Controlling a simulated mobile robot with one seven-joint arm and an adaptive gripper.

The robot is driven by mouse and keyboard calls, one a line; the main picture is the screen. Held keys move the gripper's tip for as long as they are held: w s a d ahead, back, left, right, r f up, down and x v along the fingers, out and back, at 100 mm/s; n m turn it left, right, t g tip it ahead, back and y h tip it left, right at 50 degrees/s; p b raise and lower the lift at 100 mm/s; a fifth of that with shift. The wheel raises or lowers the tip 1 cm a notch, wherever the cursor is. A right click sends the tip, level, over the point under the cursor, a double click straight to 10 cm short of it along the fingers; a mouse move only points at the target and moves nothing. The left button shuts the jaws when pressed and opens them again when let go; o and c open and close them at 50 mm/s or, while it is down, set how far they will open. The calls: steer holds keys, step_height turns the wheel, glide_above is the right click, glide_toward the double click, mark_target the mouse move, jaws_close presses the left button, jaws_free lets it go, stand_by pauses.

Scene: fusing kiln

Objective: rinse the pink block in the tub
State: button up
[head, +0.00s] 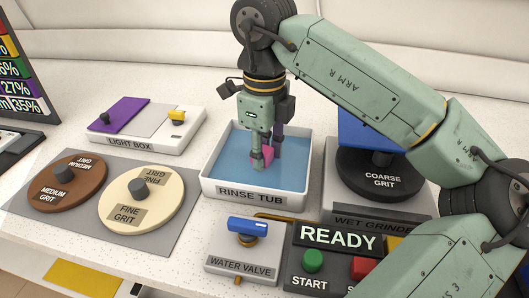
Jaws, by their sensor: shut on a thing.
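The rinse tub (212,187) is a white-walled box of blue water in the middle of the head view. My gripper (262,158) points down inside the tub, over the water. It is shut on the pink block (268,153), which is partly hidden by the fingers. The block is at or close to the water surface; I cannot tell how deep it sits.
The water valve (243,266) with a blue handle stands in front of the tub. The wet grinder with its coarse grit disc (365,188) is to the right. The light box (150,128) and the medium (85,195) and fine grit discs (165,200) are to the left. A READY panel (335,240) is at front right.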

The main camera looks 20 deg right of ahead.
steer(key=shift+r, duration=0.1)
steer(key=shift+r+p, duration=2.5)
steer(key=shift+r, duration=1.25)
